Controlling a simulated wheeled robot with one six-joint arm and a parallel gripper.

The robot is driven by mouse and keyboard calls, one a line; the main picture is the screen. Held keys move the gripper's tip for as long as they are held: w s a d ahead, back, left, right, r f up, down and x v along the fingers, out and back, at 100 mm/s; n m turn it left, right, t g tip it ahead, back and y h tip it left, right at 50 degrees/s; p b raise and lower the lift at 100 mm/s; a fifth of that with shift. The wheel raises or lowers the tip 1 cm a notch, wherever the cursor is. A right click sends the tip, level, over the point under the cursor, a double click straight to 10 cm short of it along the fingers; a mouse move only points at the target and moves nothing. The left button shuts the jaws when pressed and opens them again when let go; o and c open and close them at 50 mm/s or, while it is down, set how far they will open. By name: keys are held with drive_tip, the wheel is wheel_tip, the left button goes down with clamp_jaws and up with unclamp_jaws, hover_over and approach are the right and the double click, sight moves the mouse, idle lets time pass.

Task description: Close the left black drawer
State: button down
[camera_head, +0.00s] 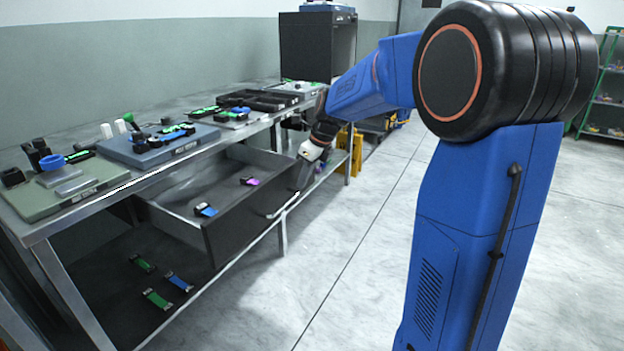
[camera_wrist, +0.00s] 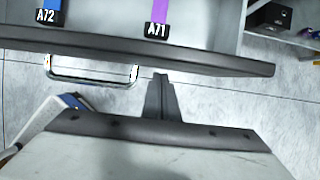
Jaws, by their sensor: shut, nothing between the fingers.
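The black drawer (camera_head: 240,220) under the bench is pulled well out. In the wrist view its dark front panel (camera_wrist: 215,60) runs across the upper part, with a metal bar handle (camera_wrist: 95,77) on its outer face. A blue webbing piece (camera_head: 206,210) and a purple one (camera_head: 250,181) lie inside, with tags A72 (camera_wrist: 46,15) and A71 (camera_wrist: 157,29). My gripper (camera_head: 301,184) is shut and empty, outside the front panel near its far end. In the wrist view its fingertips (camera_wrist: 160,78) lie right of the handle, close to the panel; I cannot tell whether they touch.
The metal bench (camera_head: 165,178) above the drawer carries a green tray (camera_head: 95,180), a blue tray (camera_head: 150,155) and black trays (camera_head: 258,100). A lower shelf (camera_head: 200,290) holds several webbing pieces. A yellow object (camera_head: 350,148) stands beyond my gripper. Open floor (camera_head: 345,260) lies right of the bench.

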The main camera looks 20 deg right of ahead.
drive_tip(key=shift+w+a, duration=0.2)
drive_tip(key=shift+w, duration=0.05)
drive_tip(key=shift+w+a, duration=0.1)
drive_tip(key=w+a, duration=0.4)
drive_tip(key=w, duration=0.2)
drive_tip(key=w+a, duration=0.5)
drive_tip(key=w, duration=0.2)
drive_tip(key=w+a, duration=0.5)
drive_tip(key=w, duration=0.2)
drive_tip(key=shift+a, duration=0.2)
drive_tip(key=shift+s, duration=0.1)
